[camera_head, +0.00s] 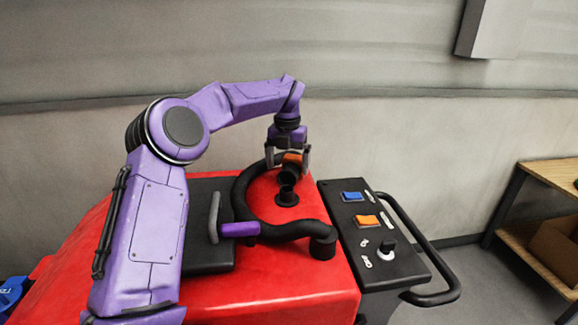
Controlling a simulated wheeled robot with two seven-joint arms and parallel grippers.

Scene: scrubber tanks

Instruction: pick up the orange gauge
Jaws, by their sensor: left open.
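The orange gauge (292,158) shows as a small orange part with a dark round piece below it, just above the black port (287,198) on the red machine top. Whether it touches the port is hard to tell. My left gripper (288,169) points down over the gauge, with a grey finger on either side of it. The fingers are open around the gauge, and partly hide it. My right gripper is not in view.
A thick black hose (240,196) curves around the port on the red machine (290,280). A black control panel (380,262) with a blue switch (352,197) and an orange switch (367,221) is at right, beside a black handle (432,298). A wooden shelf (548,172) stands far right.

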